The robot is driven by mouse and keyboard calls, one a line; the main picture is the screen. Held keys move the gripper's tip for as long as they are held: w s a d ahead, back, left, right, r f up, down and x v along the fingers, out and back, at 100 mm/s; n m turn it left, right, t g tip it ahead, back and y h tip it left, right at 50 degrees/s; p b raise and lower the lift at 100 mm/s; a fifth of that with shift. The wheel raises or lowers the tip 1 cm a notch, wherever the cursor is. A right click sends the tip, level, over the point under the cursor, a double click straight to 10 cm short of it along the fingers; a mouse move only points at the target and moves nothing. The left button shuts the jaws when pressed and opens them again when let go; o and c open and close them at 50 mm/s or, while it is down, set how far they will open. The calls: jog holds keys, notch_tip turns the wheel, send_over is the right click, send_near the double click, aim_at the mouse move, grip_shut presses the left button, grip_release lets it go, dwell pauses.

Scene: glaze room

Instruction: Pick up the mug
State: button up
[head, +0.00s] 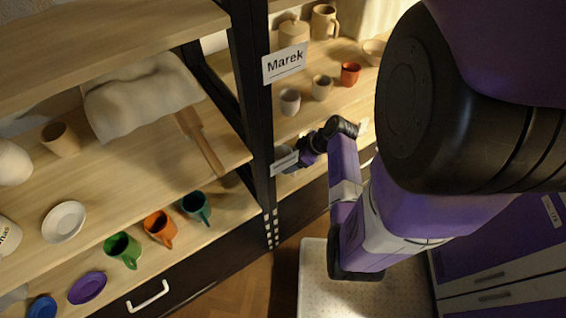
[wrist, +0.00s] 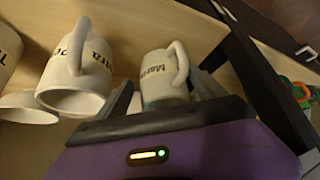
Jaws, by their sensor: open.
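A white mug (wrist: 163,72) with dark lettering, partly readable as "Mar", stands between my gripper's fingers in the wrist view, its handle toward the right. My gripper (wrist: 165,92) is open, with one dark finger on each side of the mug. I cannot tell whether either finger touches it. The gripper's body hides the mug's near end. In the head view my gripper (head: 305,156) reaches into the right-hand shelf bay beside a small label, and the mug is not clear there.
A black shelf post (head: 258,110) is near on one side. Green (head: 122,249), orange (head: 160,228) and teal (head: 196,207) mugs stand on the left shelf.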

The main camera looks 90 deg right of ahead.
jog(key=shift+x, duration=1.75)
jog(key=c, duration=1.3)
jog(key=shift+c, duration=0.8)
jog(key=shift+r, duration=0.1)
